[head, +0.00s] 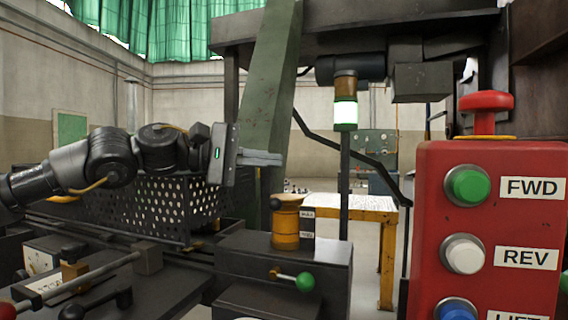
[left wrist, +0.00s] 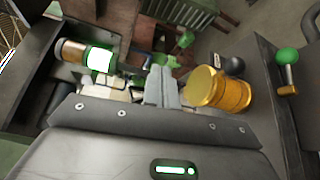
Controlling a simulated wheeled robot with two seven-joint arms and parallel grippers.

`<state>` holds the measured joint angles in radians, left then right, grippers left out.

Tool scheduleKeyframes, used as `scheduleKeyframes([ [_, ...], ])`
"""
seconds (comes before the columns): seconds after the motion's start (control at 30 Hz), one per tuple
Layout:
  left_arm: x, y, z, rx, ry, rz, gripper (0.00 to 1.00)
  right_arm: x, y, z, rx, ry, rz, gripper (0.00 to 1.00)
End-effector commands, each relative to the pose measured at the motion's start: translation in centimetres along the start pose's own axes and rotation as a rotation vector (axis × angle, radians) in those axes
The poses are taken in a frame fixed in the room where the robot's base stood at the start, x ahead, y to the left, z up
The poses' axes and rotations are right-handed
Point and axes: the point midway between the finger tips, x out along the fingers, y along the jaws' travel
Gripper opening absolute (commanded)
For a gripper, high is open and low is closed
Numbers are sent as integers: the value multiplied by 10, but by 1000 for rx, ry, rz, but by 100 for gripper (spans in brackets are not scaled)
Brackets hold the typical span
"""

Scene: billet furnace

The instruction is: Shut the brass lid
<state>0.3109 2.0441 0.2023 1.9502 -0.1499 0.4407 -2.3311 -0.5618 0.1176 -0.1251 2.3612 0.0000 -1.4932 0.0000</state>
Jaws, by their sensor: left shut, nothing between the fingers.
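A brass pot (head: 286,240) stands upright on a dark metal block, with a paler brass lid (head: 288,200) at its top. A black knob (head: 275,203) shows at the lid's left edge. I cannot tell how far the lid stands open. The brass pot (left wrist: 232,95) also shows in the left wrist view, right of the fingers, with its round brass top facing them. My left gripper (head: 278,158) is shut and empty, above and slightly left of the pot, apart from it. My right gripper is not in view.
A dark block (head: 290,260) carries the pot, with a green-knobbed lever (head: 304,282) on its front. A green slanted post (head: 268,90) rises behind the gripper. A red button box (head: 490,235) fills the right. A perforated guard (head: 170,205) stands at left.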

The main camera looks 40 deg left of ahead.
Motion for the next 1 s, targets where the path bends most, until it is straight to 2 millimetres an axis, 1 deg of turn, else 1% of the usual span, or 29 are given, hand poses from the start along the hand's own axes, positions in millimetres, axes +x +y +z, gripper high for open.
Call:
scheduleKeyframes([
  [0.03,2,-3,0,0,-1,-1,0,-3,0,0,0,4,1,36],
  [0.13,2,-4,0,0,-3,-1,0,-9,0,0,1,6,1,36],
  [0.3,4,-3,1,0,-5,0,0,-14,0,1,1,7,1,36],
  [0.77,3,-3,1,0,-3,0,0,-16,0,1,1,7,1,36],
  [0.87,1,3,2,0,-2,0,0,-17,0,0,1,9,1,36],
  [0.97,0,17,3,2,1,0,0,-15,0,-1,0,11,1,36],
  [1.0,-1,25,5,2,1,0,0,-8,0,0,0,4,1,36],
])
